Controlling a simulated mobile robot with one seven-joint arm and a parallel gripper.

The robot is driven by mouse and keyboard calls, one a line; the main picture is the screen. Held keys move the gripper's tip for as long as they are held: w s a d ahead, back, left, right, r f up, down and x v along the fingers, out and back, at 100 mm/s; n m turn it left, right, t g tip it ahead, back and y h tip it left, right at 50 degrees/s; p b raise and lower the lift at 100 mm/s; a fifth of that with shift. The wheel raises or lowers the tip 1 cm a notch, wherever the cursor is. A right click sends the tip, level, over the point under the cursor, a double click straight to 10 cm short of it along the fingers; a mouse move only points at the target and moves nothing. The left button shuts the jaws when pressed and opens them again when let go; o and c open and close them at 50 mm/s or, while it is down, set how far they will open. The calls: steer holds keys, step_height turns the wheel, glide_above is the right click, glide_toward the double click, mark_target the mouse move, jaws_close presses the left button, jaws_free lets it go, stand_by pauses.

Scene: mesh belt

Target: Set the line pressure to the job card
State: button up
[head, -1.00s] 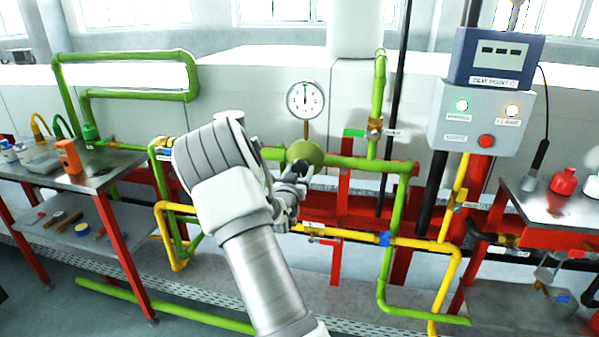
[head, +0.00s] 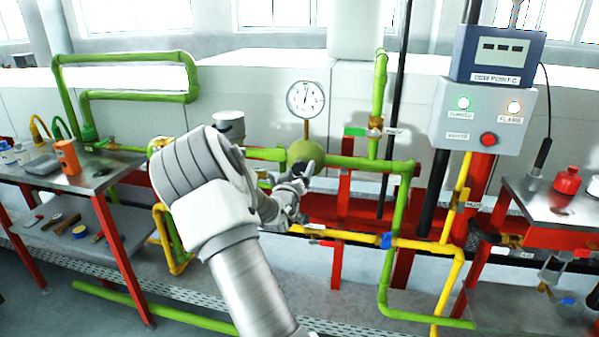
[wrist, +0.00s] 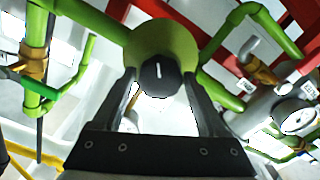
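The round white pressure gauge (head: 305,99) stands above the green pipe, its thin needle pointing nearly straight up; its figures are too small to read. Below it is the green round regulator body (head: 302,150). In the wrist view, the regulator (wrist: 165,38) has a black knob (wrist: 158,78) with a white mark that stands almost upright. My gripper (wrist: 158,74) has its two fingers apart on either side of the knob, with narrow gaps showing. In the head view my gripper (head: 305,172) is at the regulator's front. I cannot make out a job card.
Green and yellow pipes run around the regulator, with a yellow pipe (head: 415,243) below. A control box (head: 480,118) with lamps and a red button stands right. A left bench (head: 105,172) holds an orange object (head: 67,157); a right bench (head: 535,208) holds red vessels.

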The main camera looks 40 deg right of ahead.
steer(key=shift+o, duration=1.1)
steer(key=shift+a, duration=0.1)
steer(key=p+v, duration=0.1)
steer(key=v, duration=1.6)
steer(key=shift+s, duration=0.2)
